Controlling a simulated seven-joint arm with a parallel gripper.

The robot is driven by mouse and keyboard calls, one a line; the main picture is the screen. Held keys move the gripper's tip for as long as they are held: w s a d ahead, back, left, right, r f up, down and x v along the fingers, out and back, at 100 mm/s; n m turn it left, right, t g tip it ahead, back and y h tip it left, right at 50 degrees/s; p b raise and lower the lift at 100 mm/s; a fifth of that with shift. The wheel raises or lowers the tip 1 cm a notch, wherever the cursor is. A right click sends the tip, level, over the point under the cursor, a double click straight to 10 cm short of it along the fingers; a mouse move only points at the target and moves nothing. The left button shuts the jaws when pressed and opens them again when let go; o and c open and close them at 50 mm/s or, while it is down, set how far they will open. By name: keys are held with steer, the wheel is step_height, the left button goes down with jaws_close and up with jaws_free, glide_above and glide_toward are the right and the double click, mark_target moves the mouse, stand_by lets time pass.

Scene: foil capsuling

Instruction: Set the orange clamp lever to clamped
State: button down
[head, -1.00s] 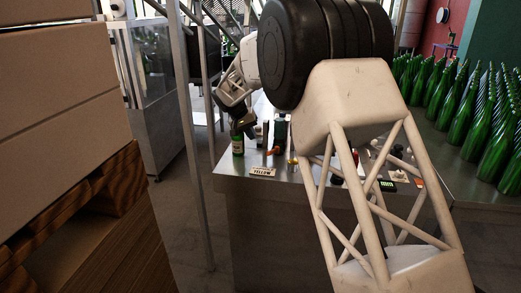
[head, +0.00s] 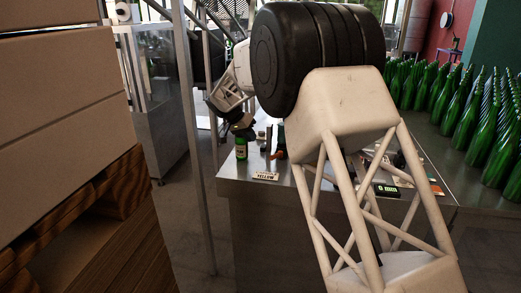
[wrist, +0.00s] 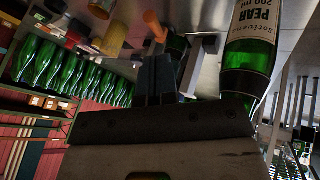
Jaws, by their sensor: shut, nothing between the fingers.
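The orange clamp lever (wrist: 155,25) shows at the top of the wrist view, just beyond my fingertips. I cannot tell whether they touch it. In the head view, a small orange part (head: 279,155) shows on the metal table to the right of the bottle. My gripper (wrist: 154,58) is shut and empty, its two dark fingers close together. A green bottle (wrist: 249,50) with a white "PEAR" label stands right of the fingers in the wrist view. It also shows in the head view (head: 241,149), just below my dark wrist. The lever's base is mostly hidden.
A "YELLOW" card (head: 265,176) lies near the metal table's (head: 228,186) front edge. A display (head: 387,190) sits farther right, partly behind my arm. Many green bottles (head: 470,115) fill the right side. A metal post and stacked boxes (head: 65,75) stand left.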

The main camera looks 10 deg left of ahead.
mark_target(271, 158)
steer(key=shift+x, duration=4.95)
steer(key=shift+d, duration=0.1)
steer(key=shift+s+d+n+t+y, duration=0.3)
steer(key=shift+d+n+t, duration=0.15)
steer(key=shift+n, duration=0.3)
steer(key=shift+s+d+n+t+y, duration=0.2)
steer(key=shift+s+d+n+t, duration=0.15)
steer(key=shift+d+n, duration=0.3)
steer(key=shift+s+d, duration=0.2)
steer(key=shift+d, duration=0.25)
steer(key=shift+r, duration=0.15)
steer(key=v, duration=0.9)
steer(key=shift+s+r, duration=0.3)
steer(key=shift+s, duration=0.05)
